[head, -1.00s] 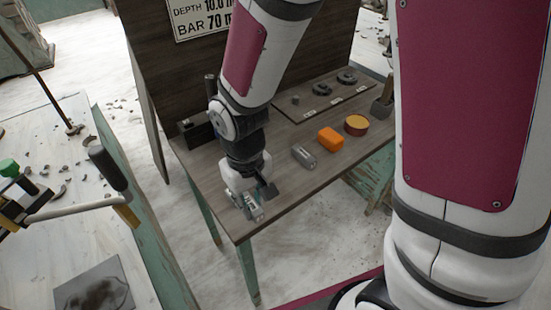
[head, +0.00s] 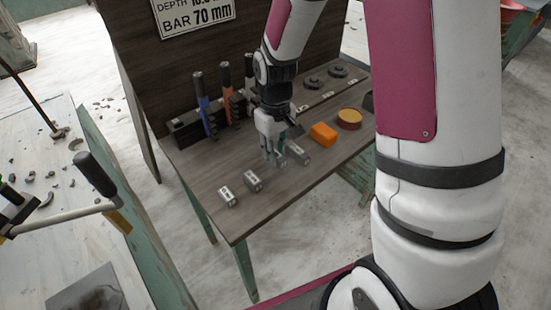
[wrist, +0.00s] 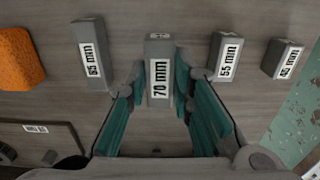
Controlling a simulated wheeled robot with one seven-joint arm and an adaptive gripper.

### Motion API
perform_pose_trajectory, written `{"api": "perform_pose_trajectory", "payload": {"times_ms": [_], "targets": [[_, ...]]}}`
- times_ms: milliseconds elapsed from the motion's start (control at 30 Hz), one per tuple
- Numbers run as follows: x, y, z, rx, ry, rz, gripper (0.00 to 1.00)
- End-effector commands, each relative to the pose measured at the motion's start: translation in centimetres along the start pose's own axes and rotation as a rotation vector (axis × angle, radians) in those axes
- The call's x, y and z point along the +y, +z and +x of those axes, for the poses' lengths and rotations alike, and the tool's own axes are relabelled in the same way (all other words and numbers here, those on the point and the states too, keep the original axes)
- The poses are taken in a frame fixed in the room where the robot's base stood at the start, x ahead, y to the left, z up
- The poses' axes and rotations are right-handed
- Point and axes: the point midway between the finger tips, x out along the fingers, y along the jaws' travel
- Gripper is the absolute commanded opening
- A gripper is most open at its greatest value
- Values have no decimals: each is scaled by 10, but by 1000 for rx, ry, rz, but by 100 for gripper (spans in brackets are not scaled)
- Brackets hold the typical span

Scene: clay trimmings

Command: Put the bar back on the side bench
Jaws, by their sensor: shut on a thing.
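The grey bar marked 70 mm (wrist: 159,85) is between the teal-padded fingers of my gripper (wrist: 160,72) in the wrist view. My gripper is shut on it. In the head view my gripper (head: 275,160) is low over the side bench (head: 235,220), and its fingers mostly hide the bar. I cannot tell whether the bar touches the bench top. A bar that seems marked 65 mm (wrist: 91,55) is just left of it in the wrist view, apart from it; it also shows in the head view (head: 298,154).
Bars marked 55 mm (wrist: 224,57) and 45 mm (wrist: 282,58) lie to the right in the wrist view. An orange block (head: 323,134) and a round yellow-topped tin (head: 349,118) are on the bench. A black rack (head: 187,131) with upright tools stands behind.

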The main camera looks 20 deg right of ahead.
Motion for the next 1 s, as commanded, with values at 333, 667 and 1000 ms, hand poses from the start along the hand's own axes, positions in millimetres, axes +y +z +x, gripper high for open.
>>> {"api": "perform_pose_trajectory", "payload": {"times_ms": [333, 667, 1000], "targets": [[1, 0, 32, -3, -1, 0, 0], [1, -1, 36, 0, 0, 0, 0], [1, 0, 38, -1, 0, 0, 41]]}}
